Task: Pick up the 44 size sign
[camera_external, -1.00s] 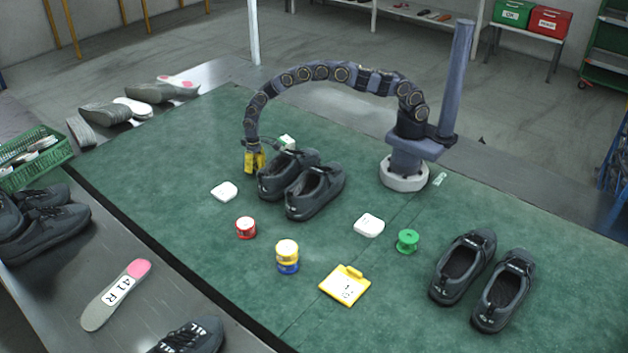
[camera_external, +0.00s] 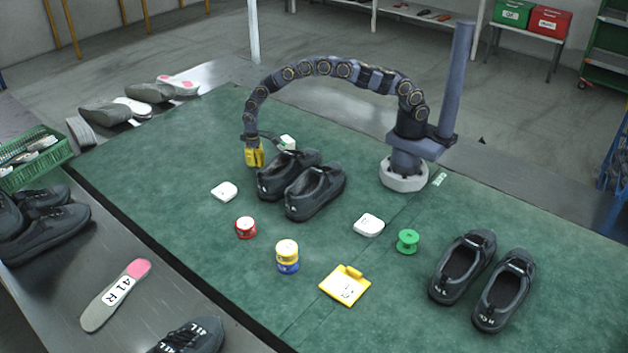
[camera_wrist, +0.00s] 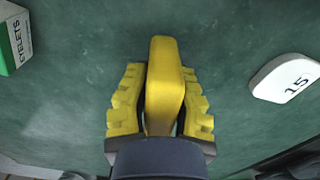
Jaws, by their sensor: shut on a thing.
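My gripper (camera_external: 254,156) is at the far side of the green mat, left of a pair of dark shoes. In the wrist view my gripper (camera_wrist: 161,78) has its yellow fingers closed on both sides of a yellow rounded block (camera_wrist: 165,75). The block is seen edge-on and no number shows, so I cannot read whether it is the 44 sign. In the external view it cannot be told apart from the yellow fingers. It appears slightly above the mat.
Dark shoes (camera_external: 315,193) stand close on the right. A white numbered piece (camera_external: 224,191) lies in front. A green-and-white eyelets box (camera_wrist: 12,38) is nearby.

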